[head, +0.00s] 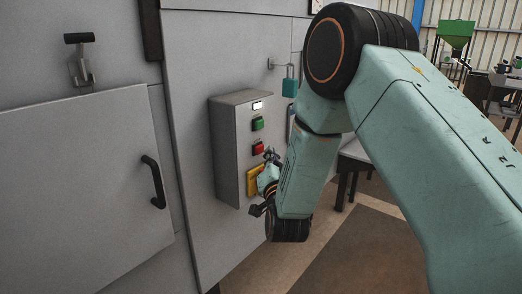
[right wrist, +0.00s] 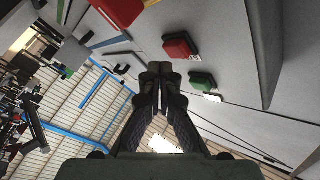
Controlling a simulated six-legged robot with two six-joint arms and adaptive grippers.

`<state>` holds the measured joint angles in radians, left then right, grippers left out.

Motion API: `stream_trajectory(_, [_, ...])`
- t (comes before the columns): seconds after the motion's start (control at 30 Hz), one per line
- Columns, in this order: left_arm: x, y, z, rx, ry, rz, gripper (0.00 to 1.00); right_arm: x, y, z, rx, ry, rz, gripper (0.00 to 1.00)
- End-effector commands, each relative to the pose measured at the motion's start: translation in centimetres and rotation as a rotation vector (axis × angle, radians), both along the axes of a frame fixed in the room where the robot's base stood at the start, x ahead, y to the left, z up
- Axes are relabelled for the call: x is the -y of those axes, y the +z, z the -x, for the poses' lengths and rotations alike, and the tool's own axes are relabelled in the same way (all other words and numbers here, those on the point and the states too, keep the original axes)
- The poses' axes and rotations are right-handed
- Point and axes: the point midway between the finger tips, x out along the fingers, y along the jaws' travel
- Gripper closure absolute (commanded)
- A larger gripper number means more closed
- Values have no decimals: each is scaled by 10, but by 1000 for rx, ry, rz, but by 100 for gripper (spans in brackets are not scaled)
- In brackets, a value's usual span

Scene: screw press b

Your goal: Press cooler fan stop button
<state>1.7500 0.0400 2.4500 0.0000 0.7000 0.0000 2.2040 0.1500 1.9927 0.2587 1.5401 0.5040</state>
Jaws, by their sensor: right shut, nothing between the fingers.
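A grey control box (head: 229,150) is fixed to the grey machine panel. Its front carries a white label (head: 257,105), a green button (head: 257,124) and a red button (head: 258,148), from top to bottom. A yellow plate (head: 253,181) sits below, partly hidden by my wrist. My right gripper (head: 270,155) is shut and empty, close in front of the box beside the red button. In the right wrist view the shut fingertips (right wrist: 160,69) show beside the red button (right wrist: 180,48) and green button (right wrist: 202,82); contact cannot be told. My left gripper is not in view.
A teal padlock (head: 290,83) hangs from a hasp right of the box. A cabinet door with a black handle (head: 153,182) is at left. A table (head: 356,153) stands behind my right arm. Open floor (head: 360,255) lies right of the box.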

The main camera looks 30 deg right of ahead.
Motion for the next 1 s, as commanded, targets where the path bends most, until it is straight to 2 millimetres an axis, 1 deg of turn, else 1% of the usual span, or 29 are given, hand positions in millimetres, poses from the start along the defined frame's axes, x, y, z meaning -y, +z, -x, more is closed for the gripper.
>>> stream_trajectory(0.57, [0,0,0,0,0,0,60,0,0,0,0,0,0,100])
stream_trajectory(0.83, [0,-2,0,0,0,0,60,-3,-1,-7,1,1,0,100])
stream_trajectory(1.0, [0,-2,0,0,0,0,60,-3,0,-8,0,0,0,100])
